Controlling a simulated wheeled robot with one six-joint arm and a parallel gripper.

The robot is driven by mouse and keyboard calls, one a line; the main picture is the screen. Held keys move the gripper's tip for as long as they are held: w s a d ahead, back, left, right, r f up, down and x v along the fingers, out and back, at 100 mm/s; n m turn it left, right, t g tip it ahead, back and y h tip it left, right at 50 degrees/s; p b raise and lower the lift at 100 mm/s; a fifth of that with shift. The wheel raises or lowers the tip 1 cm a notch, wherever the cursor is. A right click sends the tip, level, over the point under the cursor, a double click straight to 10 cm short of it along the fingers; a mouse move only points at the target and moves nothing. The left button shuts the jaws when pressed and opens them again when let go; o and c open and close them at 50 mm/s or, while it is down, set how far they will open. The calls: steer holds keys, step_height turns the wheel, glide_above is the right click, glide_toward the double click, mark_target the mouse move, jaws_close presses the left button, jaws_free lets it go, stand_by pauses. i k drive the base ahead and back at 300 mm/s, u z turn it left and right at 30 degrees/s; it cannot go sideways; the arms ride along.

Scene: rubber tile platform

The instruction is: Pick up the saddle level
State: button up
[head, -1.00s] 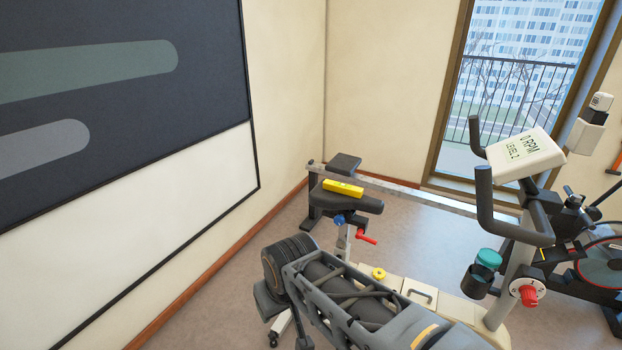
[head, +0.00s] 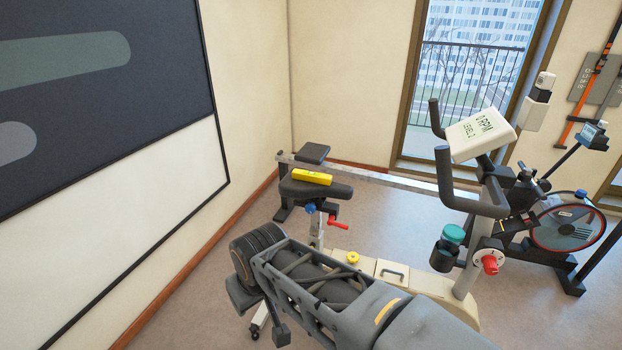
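The saddle level is a small yellow bar (head: 311,177) lying on top of the dark bike saddle (head: 322,192), left of the middle in the head view. My arm reaches in from the bottom right, and its end (head: 258,272) is below and to the left of the saddle, nearer to the camera. The level lies apart from my arm.
The saddle belongs to an exercise bike with a red lever (head: 338,223), handlebars (head: 470,180), a display (head: 480,135) and a teal-lidded bottle (head: 453,234). A rowing machine rail (head: 400,182) runs behind. A wall stands left; floor at lower left is clear.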

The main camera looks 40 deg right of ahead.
mark_target(310, 176)
steer(key=z, duration=0.65)
steer(key=i, duration=0.95)
steer(key=u, duration=0.1)
